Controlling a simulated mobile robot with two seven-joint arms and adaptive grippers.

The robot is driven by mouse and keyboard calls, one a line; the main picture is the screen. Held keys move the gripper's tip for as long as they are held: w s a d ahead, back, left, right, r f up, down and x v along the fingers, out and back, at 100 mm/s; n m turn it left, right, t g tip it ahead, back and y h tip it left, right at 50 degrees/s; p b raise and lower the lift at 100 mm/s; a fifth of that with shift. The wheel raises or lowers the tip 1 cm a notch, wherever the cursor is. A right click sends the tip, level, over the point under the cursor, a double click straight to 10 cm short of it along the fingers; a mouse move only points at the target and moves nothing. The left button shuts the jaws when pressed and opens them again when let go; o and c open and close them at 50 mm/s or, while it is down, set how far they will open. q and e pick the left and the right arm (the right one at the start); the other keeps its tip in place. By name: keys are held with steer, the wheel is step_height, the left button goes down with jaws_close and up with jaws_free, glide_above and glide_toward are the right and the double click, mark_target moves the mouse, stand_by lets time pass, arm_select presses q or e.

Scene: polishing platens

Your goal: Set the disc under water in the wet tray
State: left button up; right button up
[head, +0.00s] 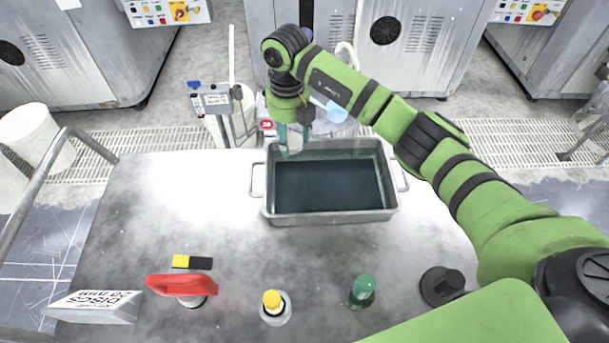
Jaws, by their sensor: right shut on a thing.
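The wet tray (330,218) is a grey metal pan with side handles, standing at the back middle of the table. Dark teal water (330,187) lies in it. My right gripper (292,143) points down over the tray's back left corner. It is shut on a small pale thing between its fingers, apparently the disc (293,146). The fingers hide much of it, so its outline is unclear. I cannot tell whether it touches the tray rim. My left gripper is not in view.
Along the table's front stand a DISCS sign (97,306), a red-handled tool (183,286), a yellow-and-black block (192,262), a yellow-capped bottle (275,308), a green-capped bottle (362,291) and a dark knobbed object (442,286). The table left of the tray is clear.

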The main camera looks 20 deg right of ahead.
steer(key=p, duration=0.3)
glide_above(301, 189)
steer(key=f, duration=0.3)
steer(key=shift+w+d+f, duration=0.1)
steer(key=shift+w+f, duration=0.1)
steer(key=shift+s+f, duration=0.2)
step_height(301, 189, down, 4)
steer(key=shift+p, duration=0.5)
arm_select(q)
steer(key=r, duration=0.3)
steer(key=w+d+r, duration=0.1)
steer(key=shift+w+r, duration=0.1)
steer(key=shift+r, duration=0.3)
arm_select(e)
steer(key=shift+f, duration=0.1)
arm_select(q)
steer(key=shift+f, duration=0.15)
arm_select(e)
steer(key=shift+f, duration=0.1)
steer(key=o, duration=1.2)
steer(key=shift+o, duration=0.2)
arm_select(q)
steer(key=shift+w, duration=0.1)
